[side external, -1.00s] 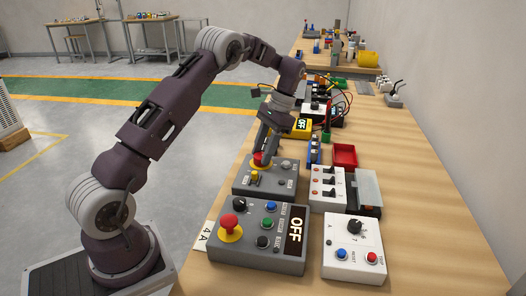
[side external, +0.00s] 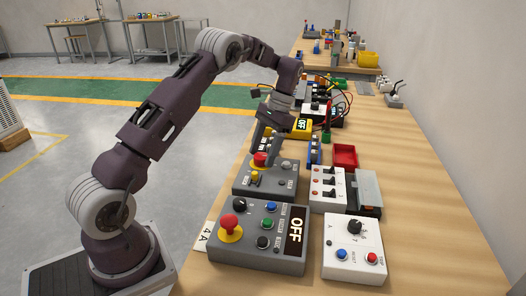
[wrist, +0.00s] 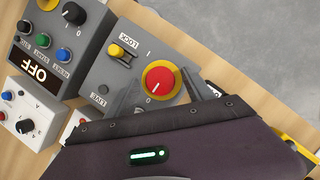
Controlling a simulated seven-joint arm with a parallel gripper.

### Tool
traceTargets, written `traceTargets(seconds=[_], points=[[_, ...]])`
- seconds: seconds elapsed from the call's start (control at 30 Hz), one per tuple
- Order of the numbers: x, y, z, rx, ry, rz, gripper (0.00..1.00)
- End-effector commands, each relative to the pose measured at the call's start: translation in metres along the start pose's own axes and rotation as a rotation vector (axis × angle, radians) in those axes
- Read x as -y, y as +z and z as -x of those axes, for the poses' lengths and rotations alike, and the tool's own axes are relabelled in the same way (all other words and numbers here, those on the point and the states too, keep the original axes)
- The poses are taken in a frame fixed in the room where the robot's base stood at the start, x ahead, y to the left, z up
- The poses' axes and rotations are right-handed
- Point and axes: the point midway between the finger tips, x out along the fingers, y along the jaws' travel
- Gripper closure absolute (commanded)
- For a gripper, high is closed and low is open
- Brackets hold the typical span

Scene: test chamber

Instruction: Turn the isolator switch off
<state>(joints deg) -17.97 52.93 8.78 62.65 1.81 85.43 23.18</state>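The isolator switch is a grey box with a red round knob on a yellow disc (side external: 261,159). In the wrist view the red knob (wrist: 160,81) has a short white mark slanting to the lower left. A yellow lock tab (wrist: 122,51) sits beside the knob, near the LOCK label. My gripper (side external: 268,147) hangs just above the knob, fingers pointing down. In the wrist view my gripper (wrist: 163,92) is open, with one finger on each side of the knob. I cannot tell whether either finger touches it.
A grey control box (side external: 258,262) with a red stop button and an OFF display stands in front. A white switch box (side external: 328,190) and a white dial box (side external: 353,262) stand to the right. A red tray (side external: 344,156) lies behind. The right side of the table is clear.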

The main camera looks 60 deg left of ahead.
Motion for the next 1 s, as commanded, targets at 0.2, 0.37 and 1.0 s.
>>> traceTargets(seconds=[0.2, 0.37, 1.0], points=[[0.000, 0.000, 0.002, 0.000, -0.001, -0.001, 0.39], [0.000, -0.001, 0.026, -0.003, -0.003, -0.001, 0.39], [-0.001, 0.001, 0.072, -0.002, 0.000, 0.000, 0.39]])
